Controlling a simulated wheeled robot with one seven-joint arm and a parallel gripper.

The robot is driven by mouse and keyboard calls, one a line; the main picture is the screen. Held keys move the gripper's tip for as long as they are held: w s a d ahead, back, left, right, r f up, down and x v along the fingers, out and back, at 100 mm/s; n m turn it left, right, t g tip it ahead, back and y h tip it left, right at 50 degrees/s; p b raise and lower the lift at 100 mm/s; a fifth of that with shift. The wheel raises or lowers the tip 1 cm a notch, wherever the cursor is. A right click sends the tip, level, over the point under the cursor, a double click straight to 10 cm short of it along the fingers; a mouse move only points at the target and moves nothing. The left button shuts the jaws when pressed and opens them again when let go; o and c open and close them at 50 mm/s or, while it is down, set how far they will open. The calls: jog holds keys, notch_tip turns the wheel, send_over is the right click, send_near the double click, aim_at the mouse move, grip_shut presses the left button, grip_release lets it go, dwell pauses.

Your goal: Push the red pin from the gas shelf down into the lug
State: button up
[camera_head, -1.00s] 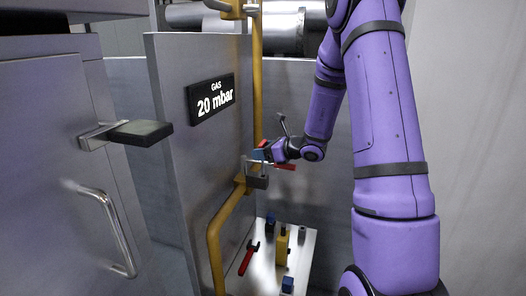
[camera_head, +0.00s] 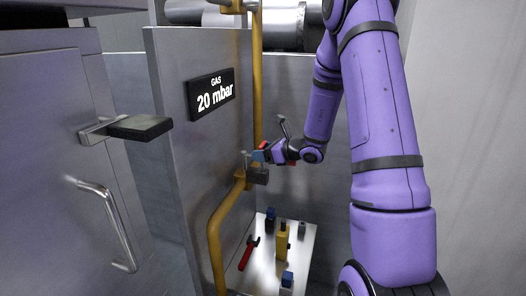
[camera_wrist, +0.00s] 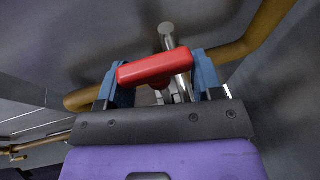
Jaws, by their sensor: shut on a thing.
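The red pin shows in the wrist view as a red crossbar (camera_wrist: 157,68) with a short red stub under it, lying between the blue fingertips of my gripper (camera_wrist: 160,78). My gripper is shut on it. In the head view my gripper (camera_head: 264,155) is beside the yellow gas pipe, just above a dark block (camera_head: 258,176) that appears to be the lug. A bit of red (camera_head: 291,163) shows at the gripper's underside. A bright metal rod (camera_wrist: 168,36) stands behind the crossbar. The pin's lower end and its fit with the lug are hidden.
The yellow pipe (camera_head: 215,245) bends close below the gripper. The light shelf (camera_head: 304,250) beneath holds a red-handled tool (camera_head: 248,254), a yellow item (camera_head: 282,241) and several small blue and grey parts. A panel reading "GAS 20 mbar" (camera_head: 211,94) stands to the left.

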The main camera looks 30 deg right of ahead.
jog(key=shift+f, duration=0.15)
jog(key=o, duration=1)
jog(key=v, duration=1)
jog(key=shift+s+d, duration=0.1)
jog(key=shift+s, duration=0.25)
